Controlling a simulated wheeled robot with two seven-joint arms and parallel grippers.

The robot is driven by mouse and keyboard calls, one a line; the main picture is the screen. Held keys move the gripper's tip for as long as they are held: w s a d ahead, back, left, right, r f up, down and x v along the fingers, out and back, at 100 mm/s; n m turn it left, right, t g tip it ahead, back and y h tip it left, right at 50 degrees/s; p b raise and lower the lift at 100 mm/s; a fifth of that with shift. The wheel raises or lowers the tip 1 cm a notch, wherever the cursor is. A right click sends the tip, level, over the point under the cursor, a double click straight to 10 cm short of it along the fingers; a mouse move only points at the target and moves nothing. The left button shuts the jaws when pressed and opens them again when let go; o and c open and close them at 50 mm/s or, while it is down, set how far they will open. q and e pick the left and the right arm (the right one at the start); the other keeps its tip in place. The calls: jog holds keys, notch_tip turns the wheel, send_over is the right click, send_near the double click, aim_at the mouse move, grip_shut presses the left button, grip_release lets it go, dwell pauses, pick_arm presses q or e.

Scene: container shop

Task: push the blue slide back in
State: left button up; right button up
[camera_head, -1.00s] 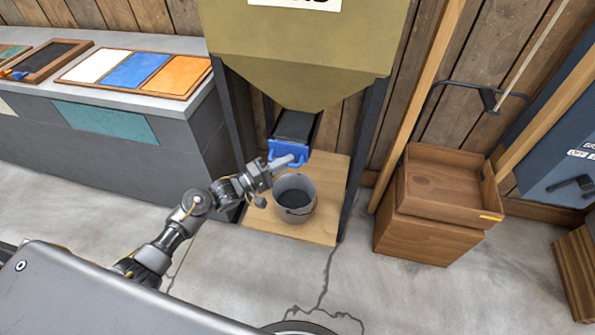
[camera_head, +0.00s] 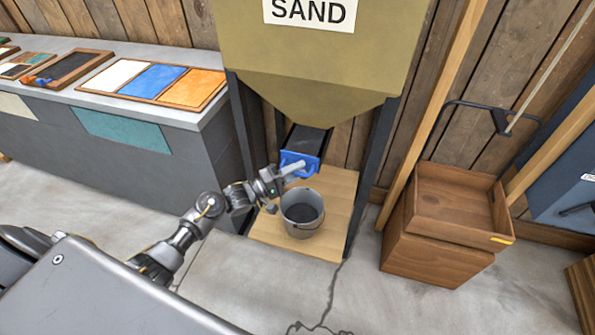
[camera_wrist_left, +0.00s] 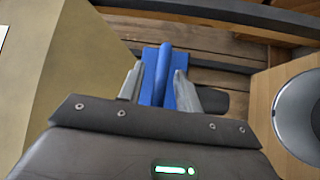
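The blue slide (camera_head: 300,163) has a blue front plate and handle on a dark tray. It sticks out below the hopper (camera_head: 318,60) marked SAND. A grey bucket (camera_head: 302,212) stands under it on a wooden board, with dark grey inside. My left gripper (camera_head: 293,170) is at the slide's front. In the left wrist view, the blue handle (camera_wrist_left: 162,72) lies between the two fingers (camera_wrist_left: 156,88), which stand apart with a visible gap on the left side. The fingers partly hide the front plate. My right gripper is not in view.
Dark hopper legs (camera_head: 370,160) stand on both sides of the slide. A grey counter (camera_head: 160,150) with colour panels is at the left. Stacked wooden boxes (camera_head: 440,225) stand at the right. The concrete floor in front is clear.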

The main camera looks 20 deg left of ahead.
pick_arm(q)
jog(key=v, duration=1)
jog(key=shift+s+a, duration=0.2)
jog(key=shift+s, duration=0.05)
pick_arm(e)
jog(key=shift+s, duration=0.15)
pick_arm(q)
jog(key=shift+f, duration=0.15)
